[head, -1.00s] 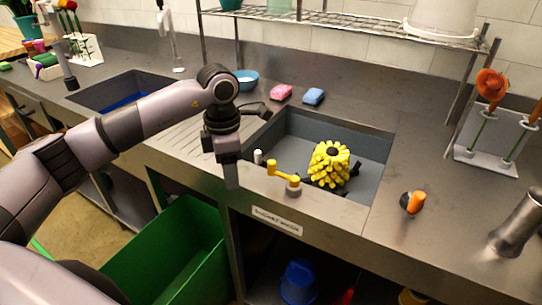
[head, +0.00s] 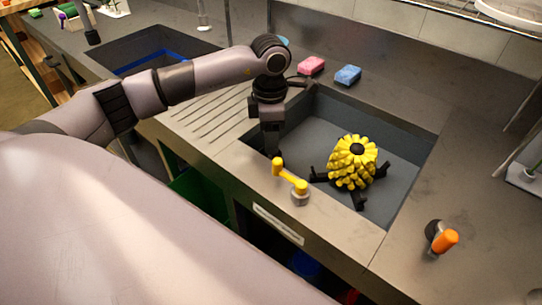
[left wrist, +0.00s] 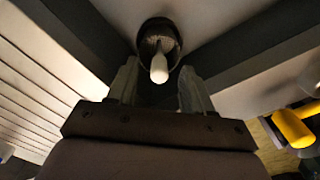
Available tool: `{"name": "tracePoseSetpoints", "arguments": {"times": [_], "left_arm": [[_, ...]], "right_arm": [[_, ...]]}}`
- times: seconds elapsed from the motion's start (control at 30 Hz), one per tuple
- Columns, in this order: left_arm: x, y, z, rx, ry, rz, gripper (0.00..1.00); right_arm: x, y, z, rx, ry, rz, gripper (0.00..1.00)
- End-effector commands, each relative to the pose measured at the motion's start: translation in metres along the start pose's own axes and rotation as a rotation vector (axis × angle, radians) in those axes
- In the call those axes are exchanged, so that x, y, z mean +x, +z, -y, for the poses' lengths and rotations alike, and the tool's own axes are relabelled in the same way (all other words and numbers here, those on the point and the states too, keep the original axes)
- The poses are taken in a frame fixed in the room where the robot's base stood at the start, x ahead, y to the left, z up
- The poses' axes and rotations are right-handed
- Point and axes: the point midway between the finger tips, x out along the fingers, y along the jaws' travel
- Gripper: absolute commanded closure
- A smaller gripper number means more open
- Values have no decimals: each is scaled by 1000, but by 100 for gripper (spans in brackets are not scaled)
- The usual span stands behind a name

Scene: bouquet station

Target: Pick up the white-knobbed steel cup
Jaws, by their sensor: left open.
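The steel cup (left wrist: 150,27) shows in the left wrist view as a dark round rim with a white knob (left wrist: 159,68) pointing toward the camera. My left gripper (head: 272,154) is open, its fingers pointing down at the left end of the sink. In the left wrist view its two fingers stand on either side of the white knob, with the cup's rim just past the fingertips. Whether the fingers touch the knob I cannot tell. In the head view the cup is hidden behind the gripper. My right gripper is out of view.
A yellow bristly brush (head: 353,162) on a black base stands in the grey sink (head: 405,165). A yellow lever (head: 290,178) sits on the front rim close to my gripper. Pink (head: 311,65) and blue (head: 348,75) sponges lie behind. An orange-handled item (head: 442,239) is at right.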

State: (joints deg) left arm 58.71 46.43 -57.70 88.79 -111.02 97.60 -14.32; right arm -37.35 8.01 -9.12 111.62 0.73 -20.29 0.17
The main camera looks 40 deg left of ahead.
Motion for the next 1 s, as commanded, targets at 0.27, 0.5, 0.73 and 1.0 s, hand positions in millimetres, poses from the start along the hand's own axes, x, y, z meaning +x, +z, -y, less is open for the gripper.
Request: {"name": "tracePoseSetpoints", "arguments": {"times": [0.27, 0.5, 0.73, 1.0], "left_arm": [[30, -1, 0, 0, 0, -1, 49], [30, -1, 0, 1, 0, 0, 62], [30, 0, 0, 1, 1, 0, 100], [27, 0, 0, 1, 1, 1, 100]], "right_arm": [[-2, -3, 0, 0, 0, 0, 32], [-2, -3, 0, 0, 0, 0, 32], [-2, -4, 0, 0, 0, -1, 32], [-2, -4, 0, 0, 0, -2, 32]]}}
